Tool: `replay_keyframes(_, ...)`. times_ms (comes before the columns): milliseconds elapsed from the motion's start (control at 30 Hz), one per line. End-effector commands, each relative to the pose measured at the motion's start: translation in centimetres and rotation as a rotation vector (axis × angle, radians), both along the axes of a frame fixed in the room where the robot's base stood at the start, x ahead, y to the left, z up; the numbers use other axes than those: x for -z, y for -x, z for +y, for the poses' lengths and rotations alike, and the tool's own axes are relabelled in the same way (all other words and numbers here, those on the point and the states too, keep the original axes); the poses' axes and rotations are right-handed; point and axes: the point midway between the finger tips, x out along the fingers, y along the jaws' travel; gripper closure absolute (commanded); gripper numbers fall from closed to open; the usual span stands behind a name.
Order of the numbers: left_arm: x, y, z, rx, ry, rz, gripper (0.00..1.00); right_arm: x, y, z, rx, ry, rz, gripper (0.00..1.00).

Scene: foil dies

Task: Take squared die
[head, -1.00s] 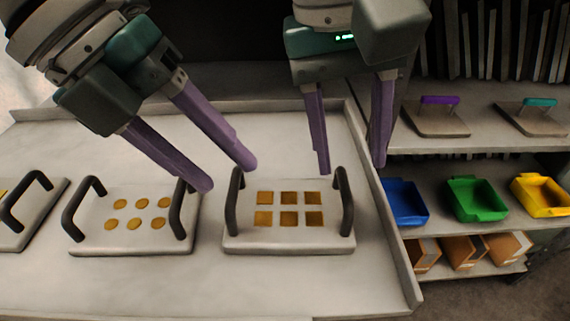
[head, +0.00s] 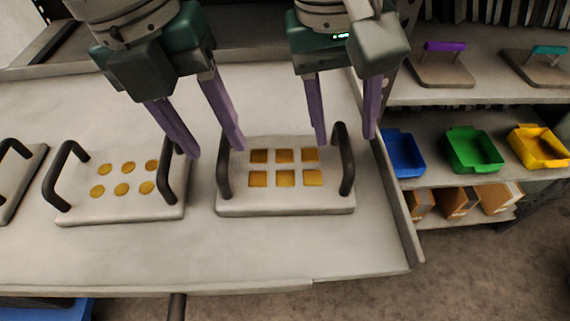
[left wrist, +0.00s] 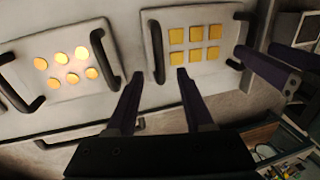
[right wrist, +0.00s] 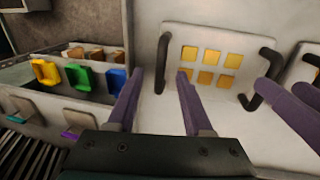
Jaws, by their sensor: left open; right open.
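The squared die (head: 232,203) is a pale plate with rows of gold squares and a dark handle at each end. It lies on the workbench in the head view, and also shows in the left wrist view (left wrist: 213,66) and the right wrist view (right wrist: 222,38). My left gripper (head: 218,154) is open and empty, its fingers near the die's left handle (head: 223,168). My right gripper (head: 345,141) is open and empty, its fingers near the right handle (head: 346,160). Neither gripper holds a handle.
A die with gold circles (head: 120,210) lies just left, and part of another die (head: 30,185) is at the left edge. A raised rim (head: 395,215) bounds the bench's right side. Shelves to the right hold blue (head: 404,155), green (head: 473,150) and yellow (head: 538,147) bins. The bench front is clear.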

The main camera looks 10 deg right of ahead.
Motion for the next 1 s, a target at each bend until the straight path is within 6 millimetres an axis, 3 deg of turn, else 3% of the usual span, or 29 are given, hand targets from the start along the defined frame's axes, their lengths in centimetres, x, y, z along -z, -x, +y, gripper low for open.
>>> replay_keyframes(100, 1.9, 0.1, -0.4, 0.0, 0.0, 0.003, 0.48, 1.9, 0.1, -0.4, 0.001, 0.001, 0.002, 0.49)
replay_keyframes(300, 3.8, 0.1, -0.8, 0.0, 0.001, 0.001, 0.48, 3.8, 0.1, -0.7, 0.0, 0.0, 0.001, 0.49)
replay_keyframes(667, 4.2, 0.1, -0.9, 0.001, 0.001, -0.001, 0.48, 4.2, 0.1, -0.8, -0.001, 0.0, -0.001, 0.49)
replay_keyframes(1000, 4.2, 0.1, -0.8, 0.0, 0.001, -0.001, 0.85, 4.2, 0.1, -0.8, 0.0, -0.001, 0.0, 0.86)
